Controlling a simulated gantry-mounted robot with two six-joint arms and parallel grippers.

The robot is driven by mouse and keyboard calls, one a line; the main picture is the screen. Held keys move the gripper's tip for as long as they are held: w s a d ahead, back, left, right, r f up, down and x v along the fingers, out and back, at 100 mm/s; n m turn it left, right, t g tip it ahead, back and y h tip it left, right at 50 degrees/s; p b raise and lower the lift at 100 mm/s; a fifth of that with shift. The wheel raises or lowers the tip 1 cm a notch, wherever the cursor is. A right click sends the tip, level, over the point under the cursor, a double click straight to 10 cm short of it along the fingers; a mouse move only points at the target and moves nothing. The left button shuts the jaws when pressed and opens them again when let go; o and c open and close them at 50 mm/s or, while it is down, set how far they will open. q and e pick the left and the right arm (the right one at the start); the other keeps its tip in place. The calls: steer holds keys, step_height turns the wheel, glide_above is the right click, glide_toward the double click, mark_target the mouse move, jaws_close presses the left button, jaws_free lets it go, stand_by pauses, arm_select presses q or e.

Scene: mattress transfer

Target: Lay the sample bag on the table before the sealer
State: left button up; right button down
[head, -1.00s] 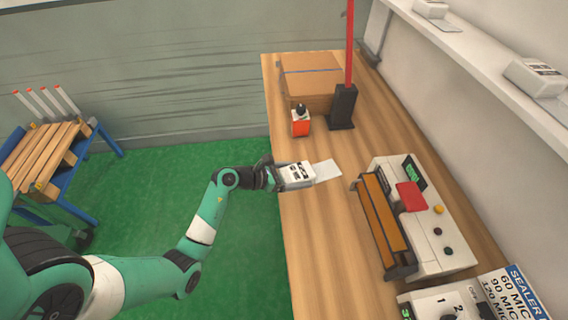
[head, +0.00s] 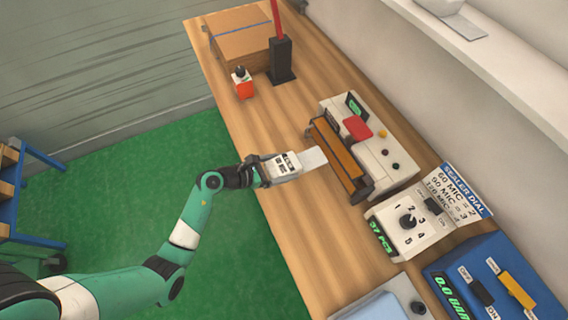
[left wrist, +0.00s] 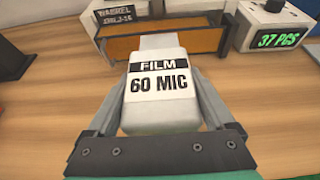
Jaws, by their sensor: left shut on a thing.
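The sample bag (head: 284,166) is a pale packet with a flat clear flap at its far end. In the left wrist view the bag (left wrist: 158,100) reads "FILM 60 MIC". My left gripper (head: 262,171) is shut on it, with one finger along each side. The bag is over the table's (head: 285,240) front edge, its flap pointing at the sealer (head: 370,150). The sealer has an orange-brown bar along its front and a red part on top. I cannot tell whether the bag touches the table. My right gripper is not in view.
A dial box (head: 410,222) with a "SEALER DIAL" card (head: 462,195) stands right of the sealer, then a blue machine (head: 490,280). A cardboard box (head: 240,35), a black stand (head: 281,62) and an orange bottle (head: 243,84) stand farther left. Bare tabletop lies between bottle and bag.

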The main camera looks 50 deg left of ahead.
arm_select(q)
steer(key=shift+f+b, duration=3.1)
steer(key=shift+f, duration=1.25)
steer(key=shift+f+b, duration=0.5)
steer(key=shift+f, duration=0.2)
steer(key=o, duration=1.2)
steer(key=p+v, duration=0.3)
steer(key=v, duration=0.7)
steer(key=shift+s+a+r, duration=0.15)
steer(key=shift+s+r, duration=0.05)
steer(key=shift+s, duration=0.1)
steer(key=shift+s+r, duration=0.1)
steer(key=shift+s, duration=0.4)
